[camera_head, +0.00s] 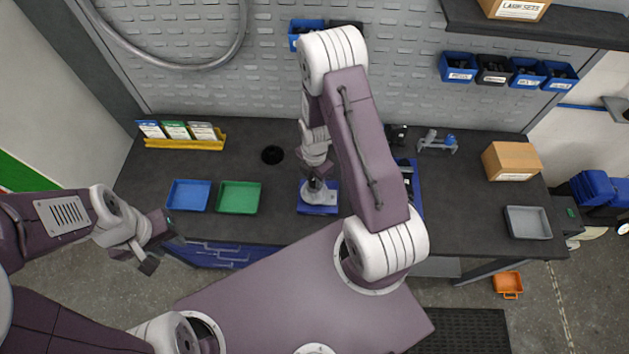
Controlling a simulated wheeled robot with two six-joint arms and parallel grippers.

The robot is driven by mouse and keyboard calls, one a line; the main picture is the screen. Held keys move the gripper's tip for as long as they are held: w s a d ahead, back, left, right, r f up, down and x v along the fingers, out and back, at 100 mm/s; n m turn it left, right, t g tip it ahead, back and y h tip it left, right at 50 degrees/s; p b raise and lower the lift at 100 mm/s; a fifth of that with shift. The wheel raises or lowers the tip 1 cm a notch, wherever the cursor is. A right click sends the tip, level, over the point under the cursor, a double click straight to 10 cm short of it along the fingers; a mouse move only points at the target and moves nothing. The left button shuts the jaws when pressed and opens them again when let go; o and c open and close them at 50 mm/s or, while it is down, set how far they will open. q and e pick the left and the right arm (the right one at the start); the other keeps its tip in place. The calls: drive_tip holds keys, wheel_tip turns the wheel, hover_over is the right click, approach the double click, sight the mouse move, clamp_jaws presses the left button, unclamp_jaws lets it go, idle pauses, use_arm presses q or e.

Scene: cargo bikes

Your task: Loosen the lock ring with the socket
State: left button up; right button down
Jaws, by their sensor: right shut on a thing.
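My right gripper (315,176) points down over a blue block (318,210) with a round grey part (319,194) on it, in the middle of the bench. It is shut on a small dark piece (315,185), which looks like the socket. The piece is at or just above the grey part; I cannot tell whether they touch. The lock ring cannot be made out; the gripper and socket cover that spot. My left gripper (162,254) is open and empty, in front of the bench's left front edge.
On the dark bench (460,220) are a blue tray (188,196), a green tray (239,198), a yellow rack (185,144), a cardboard box (511,161) and a grey tray (528,222). A blue mat (417,190) lies partly behind my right arm. The bench's right middle is clear.

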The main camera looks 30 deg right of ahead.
drive_tip(key=n, duration=0.3)
drive_tip(key=shift+s+f, duration=0.1)
drive_tip(key=shift+s, duration=0.1)
drive_tip(key=n, duration=0.2)
drive_tip(key=shift+n, duration=0.4)
drive_tip(key=n, duration=0.4)
drive_tip(key=shift+w+r+p, duration=0.15)
drive_tip(key=shift+r+p, duration=0.25)
drive_tip(key=shift+r, duration=0.15)
drive_tip(key=shift+r+p, duration=0.35)
drive_tip(key=shift+r, duration=0.2)
